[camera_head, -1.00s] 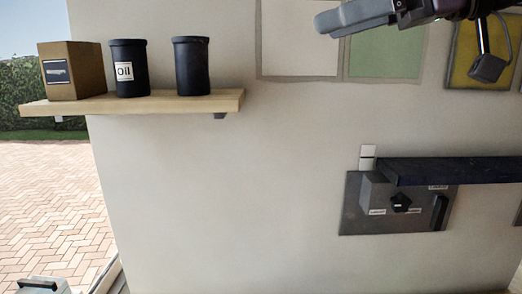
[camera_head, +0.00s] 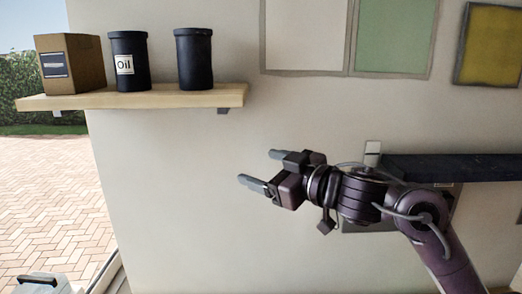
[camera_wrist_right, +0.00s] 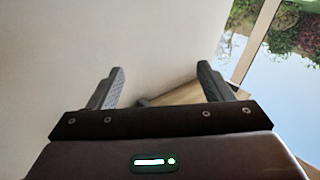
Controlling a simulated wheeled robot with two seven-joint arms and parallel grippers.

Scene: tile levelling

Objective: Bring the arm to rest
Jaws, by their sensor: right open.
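My right gripper (camera_head: 259,168) is in the middle of the head view, in front of the bare wall. Its arm comes in from the lower right and its fingers point left. The two fingers are apart with nothing between them. The right wrist view also shows the open fingers (camera_wrist_right: 160,88), with the pale wall ahead of them. My left gripper is not in view. My right arm hides most of the grey wall panel (camera_head: 370,227) behind it.
A wooden shelf (camera_head: 200,97) at the upper left holds a brown box (camera_head: 85,65), a dark can labelled Oil (camera_head: 129,75) and another dark can (camera_head: 193,60). A dark ledge (camera_head: 470,166) sticks out at the right. The wall below the wooden shelf is clear.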

